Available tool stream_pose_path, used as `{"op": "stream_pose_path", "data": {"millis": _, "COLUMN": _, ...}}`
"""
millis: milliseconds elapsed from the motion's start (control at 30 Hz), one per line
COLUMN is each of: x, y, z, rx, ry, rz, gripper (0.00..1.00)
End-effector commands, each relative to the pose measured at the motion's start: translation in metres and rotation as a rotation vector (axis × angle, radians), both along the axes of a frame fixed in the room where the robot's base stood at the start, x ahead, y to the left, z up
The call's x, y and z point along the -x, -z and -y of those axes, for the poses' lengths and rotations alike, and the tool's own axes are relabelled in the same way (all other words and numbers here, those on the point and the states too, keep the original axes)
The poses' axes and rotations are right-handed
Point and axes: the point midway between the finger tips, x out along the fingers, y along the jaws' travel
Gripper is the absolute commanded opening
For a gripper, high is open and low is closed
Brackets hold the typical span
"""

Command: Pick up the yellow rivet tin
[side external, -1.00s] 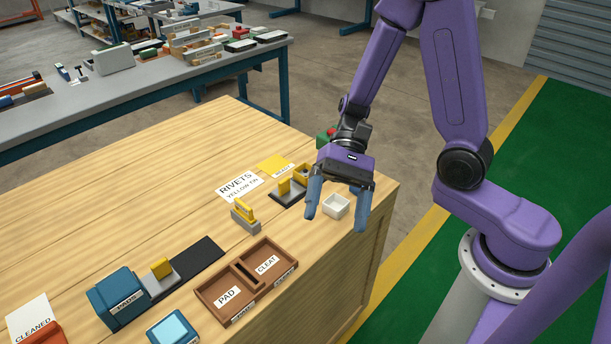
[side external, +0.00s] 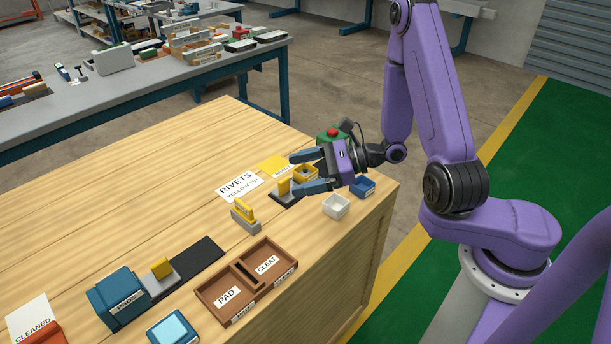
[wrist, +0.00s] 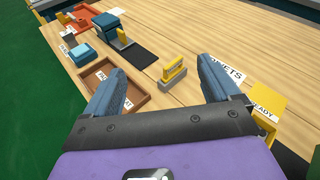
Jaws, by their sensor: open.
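The yellow rivet tin (side external: 306,173), a small open box, stands on the bench near the far right corner, by a yellow mat. A sliver of yellow, probably its edge, shows at the lower right of the wrist view beside my gripper. My gripper (side external: 295,173) is open and empty. In the side view it is tilted over, its fingers pointing left, and the tin shows between them. In the wrist view the open fingers (wrist: 158,68) point across the bench, with the tin outside them. I cannot tell the exact height above the tin.
A white tin (side external: 336,208) and a blue tin (side external: 363,187) stand close by. A yellow-handled piece on a grey base (side external: 246,218), a RIVETS card (side external: 238,187) and a red button on a green box (side external: 331,133) are near. A brown tray (side external: 236,301) lies in front. The bench's left middle is clear.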

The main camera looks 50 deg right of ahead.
Motion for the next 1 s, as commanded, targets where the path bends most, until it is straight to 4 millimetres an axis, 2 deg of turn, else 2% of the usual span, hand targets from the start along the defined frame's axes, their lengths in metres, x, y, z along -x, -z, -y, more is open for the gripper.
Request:
{"op": "stream_pose_path", "data": {"millis": 233, "x": 0.005, "y": 0.027, "z": 0.056, "rx": -0.046, "ry": 0.365, "rz": -0.065, "gripper": 0.89}}
{"op": "stream_pose_path", "data": {"millis": 500, "x": 0.035, "y": 0.058, "z": 0.112, "rx": -0.074, "ry": 0.716, "rz": -0.132, "gripper": 0.89}}
{"op": "stream_pose_path", "data": {"millis": 733, "x": 0.052, "y": 0.07, "z": 0.133, "rx": -0.08, "ry": 0.847, "rz": -0.159, "gripper": 0.89}}
{"op": "stream_pose_path", "data": {"millis": 1000, "x": 0.043, "y": 0.075, "z": 0.135, "rx": -0.081, "ry": 0.857, "rz": -0.162, "gripper": 0.89}}
